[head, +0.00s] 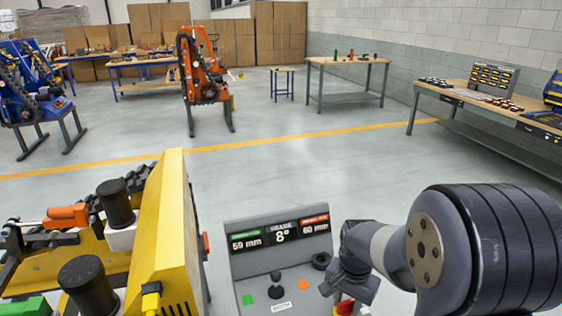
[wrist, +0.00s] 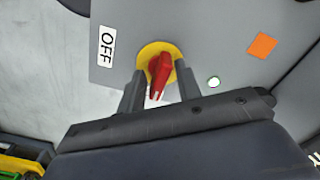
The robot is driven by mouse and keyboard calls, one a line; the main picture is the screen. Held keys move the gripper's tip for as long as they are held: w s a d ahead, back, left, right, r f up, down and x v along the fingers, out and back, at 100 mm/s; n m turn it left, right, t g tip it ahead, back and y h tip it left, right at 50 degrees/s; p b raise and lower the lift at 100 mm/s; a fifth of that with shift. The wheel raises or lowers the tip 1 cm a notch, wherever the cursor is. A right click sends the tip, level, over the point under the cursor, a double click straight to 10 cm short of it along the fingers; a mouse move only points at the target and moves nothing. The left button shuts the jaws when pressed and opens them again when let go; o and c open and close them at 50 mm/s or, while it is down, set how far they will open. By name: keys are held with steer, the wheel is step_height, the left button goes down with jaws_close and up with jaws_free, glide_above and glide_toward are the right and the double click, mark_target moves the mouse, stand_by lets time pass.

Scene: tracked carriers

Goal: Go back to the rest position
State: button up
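My gripper (wrist: 160,82) is in the wrist view with its two dark fingers apart, one on each side of a red rotary knob (wrist: 159,72) on a yellow round base. Gaps show between the fingers and the knob, so it looks open and not clamped. The knob sits on a grey control panel (wrist: 215,30) beside a white OFF label (wrist: 106,46). In the head view my arm reaches down to the panel's right edge, where the red knob (head: 345,306) shows partly; the fingertips are hidden there.
The control console (head: 240,262) has a display reading 59 mm, 8° and 60 mm, and a black joystick (head: 276,284). A yellow tracked machine (head: 165,235) stands close at left. An orange tracked carrier (head: 205,80) and workbenches (head: 345,62) stand farther back. Open floor (head: 310,165) lies between.

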steer(key=shift+n, duration=1.5)
